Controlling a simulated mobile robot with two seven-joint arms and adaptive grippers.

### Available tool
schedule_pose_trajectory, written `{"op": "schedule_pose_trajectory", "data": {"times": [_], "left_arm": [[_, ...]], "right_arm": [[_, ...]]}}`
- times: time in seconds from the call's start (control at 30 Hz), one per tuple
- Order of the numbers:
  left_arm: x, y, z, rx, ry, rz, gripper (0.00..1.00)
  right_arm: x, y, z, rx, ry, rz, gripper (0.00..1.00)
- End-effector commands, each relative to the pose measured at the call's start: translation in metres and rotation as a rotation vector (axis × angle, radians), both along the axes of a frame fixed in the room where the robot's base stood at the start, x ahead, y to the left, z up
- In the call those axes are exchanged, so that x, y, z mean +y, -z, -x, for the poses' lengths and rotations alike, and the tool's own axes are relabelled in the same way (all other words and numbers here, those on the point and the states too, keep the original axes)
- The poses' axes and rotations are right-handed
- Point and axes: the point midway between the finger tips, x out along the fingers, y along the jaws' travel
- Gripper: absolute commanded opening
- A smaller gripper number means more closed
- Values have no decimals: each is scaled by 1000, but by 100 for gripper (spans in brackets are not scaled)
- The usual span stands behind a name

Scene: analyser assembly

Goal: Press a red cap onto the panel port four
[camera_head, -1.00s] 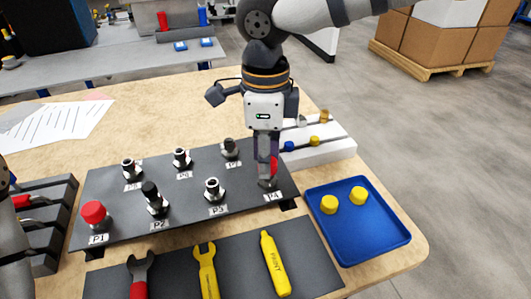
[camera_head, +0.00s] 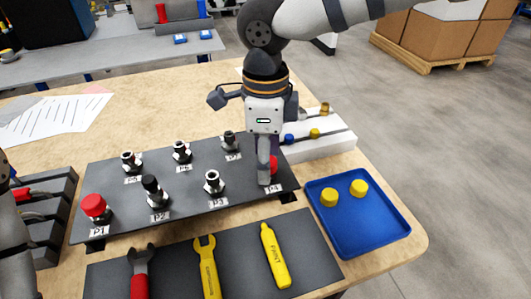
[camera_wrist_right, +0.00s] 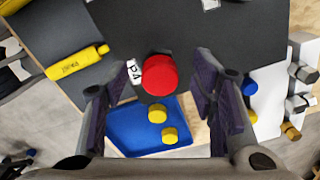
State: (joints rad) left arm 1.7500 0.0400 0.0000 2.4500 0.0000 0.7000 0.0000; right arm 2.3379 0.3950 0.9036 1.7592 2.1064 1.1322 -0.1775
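A black panel (camera_head: 117,217) carries ports with labels P1 to P4 in its front row. A red cap (camera_head: 94,207) sits on port P1 at the left. Another red cap (camera_head: 274,165) is at port P4, at the panel's right end, partly hidden by a finger. It shows as a round red top in the right wrist view (camera_wrist_right: 159,75), beside the P4 label (camera_wrist_right: 134,72). My right gripper (camera_wrist_right: 163,88) points down there, its fingers spread either side of this cap with visible gaps. P4's fitting is hidden. My left gripper is out of view.
A blue tray (camera_head: 385,232) with two yellow caps stands right of the panel. A white rack (camera_head: 340,147) with small fittings is behind it. A black mat (camera_head: 117,275) with wrenches and a yellow paint marker lies in front. A dark rack (camera_head: 50,215) stands left.

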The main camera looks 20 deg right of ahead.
Motion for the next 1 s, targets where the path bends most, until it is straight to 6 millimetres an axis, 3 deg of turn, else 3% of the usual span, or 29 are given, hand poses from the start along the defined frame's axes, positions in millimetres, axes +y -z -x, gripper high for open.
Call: {"op": "schedule_pose_trajectory", "data": {"times": [0.17,0.27,0.5,0.7,1.0], "left_arm": [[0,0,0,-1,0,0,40],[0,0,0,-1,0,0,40],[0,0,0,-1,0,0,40],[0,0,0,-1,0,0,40],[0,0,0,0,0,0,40]], "right_arm": [[0,-2,0,-1,0,-1,52],[0,-14,-1,-4,2,-2,52],[1,-79,-1,-6,1,-2,52],[0,-114,-1,-1,1,-1,52],[0,-121,0,0,0,0,52]]}}
